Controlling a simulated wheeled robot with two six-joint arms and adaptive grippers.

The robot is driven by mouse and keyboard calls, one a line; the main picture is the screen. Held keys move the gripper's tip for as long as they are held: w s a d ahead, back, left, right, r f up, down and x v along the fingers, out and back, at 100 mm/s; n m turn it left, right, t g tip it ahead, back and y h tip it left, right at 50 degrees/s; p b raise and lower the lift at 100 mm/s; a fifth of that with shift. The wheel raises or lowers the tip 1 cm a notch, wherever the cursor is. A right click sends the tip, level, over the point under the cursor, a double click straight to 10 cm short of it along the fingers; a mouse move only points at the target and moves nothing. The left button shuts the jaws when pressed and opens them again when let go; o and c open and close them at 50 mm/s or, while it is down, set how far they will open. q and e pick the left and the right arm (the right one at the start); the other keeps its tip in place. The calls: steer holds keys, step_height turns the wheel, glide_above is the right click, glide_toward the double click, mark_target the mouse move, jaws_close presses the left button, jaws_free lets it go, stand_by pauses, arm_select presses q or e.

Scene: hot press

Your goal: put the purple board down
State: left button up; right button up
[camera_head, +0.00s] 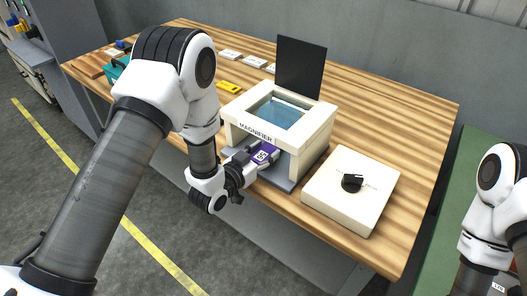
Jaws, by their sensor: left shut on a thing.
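The purple board (265,154) with a white label shows at the front opening of the white magnifier (256,132). My left gripper (254,159) is shut on the purple board and holds it at the opening, above the magnifier's grey base plate (281,180). The far part of the board is hidden under the magnifier's frame. I cannot tell whether the board touches the base plate. My right arm stands at the right edge; its gripper is out of the picture.
A white box with a black knob (352,183) stands right of the magnifier. A dark upright panel (301,67) rises behind it. A yellow item (229,87), white pieces (256,61) and a teal bin (117,70) lie farther back on the wooden table (395,110). The right rear tabletop is clear.

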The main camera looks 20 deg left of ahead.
arm_select(q)
steer(key=shift+a+f, duration=0.15)
steer(key=shift+f, duration=0.3)
steer(key=o, duration=1.2)
